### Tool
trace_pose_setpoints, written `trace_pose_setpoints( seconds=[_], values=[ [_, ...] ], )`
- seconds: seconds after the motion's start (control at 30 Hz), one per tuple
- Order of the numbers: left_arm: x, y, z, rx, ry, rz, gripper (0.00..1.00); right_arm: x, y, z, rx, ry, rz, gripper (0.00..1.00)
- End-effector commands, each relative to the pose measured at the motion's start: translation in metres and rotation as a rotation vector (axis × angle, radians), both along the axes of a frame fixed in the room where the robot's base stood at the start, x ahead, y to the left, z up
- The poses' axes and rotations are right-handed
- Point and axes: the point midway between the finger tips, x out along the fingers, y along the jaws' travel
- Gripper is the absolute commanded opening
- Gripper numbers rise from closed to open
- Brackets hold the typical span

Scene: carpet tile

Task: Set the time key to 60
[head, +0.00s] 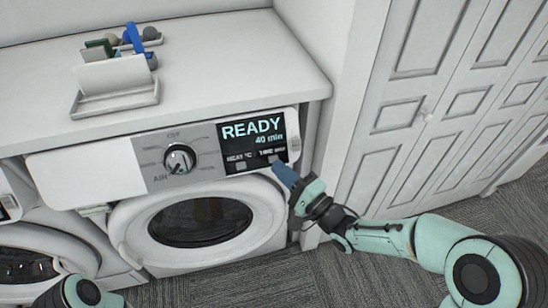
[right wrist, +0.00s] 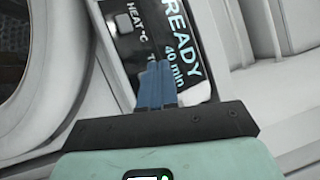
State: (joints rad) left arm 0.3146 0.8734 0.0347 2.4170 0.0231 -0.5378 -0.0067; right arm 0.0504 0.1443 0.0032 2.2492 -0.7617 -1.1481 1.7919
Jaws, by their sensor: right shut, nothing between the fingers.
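The dryer's dark display panel (head: 253,128) reads "READY" and "40 min". Below it are the labels "HEAT °C" and "TIME min", with a small light key under each. The time key (head: 275,160) is at the panel's lower right, partly covered by my fingertips. My right gripper (head: 279,169) is shut and empty, its blue fingers at that key. I cannot tell whether they touch it. In the right wrist view the shut fingers (right wrist: 156,84) lie over the panel (right wrist: 190,70) and hide the time key. My left gripper is not in view.
A round dial (head: 180,158) is left of the panel, above the round door (head: 200,222). A white tray (head: 115,98) with small items stands on the counter. A white cabinet (head: 400,110) stands at right. Another machine is at lower left.

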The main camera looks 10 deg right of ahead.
Motion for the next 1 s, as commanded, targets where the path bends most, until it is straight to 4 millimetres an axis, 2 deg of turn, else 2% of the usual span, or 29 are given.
trace_pose_setpoints(
  seconds=[0.2, 0.37, 1.0],
  values=[
    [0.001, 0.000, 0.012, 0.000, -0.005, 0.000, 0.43, -0.020, -0.001, 0.013, 0.000, -0.001, -0.001, 0.00],
    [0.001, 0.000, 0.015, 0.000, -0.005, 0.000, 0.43, -0.029, -0.001, 0.016, 0.000, 0.000, -0.001, 0.00],
    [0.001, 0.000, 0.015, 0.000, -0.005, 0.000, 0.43, -0.030, -0.001, 0.016, 0.000, -0.001, 0.000, 0.00]
  ],
)
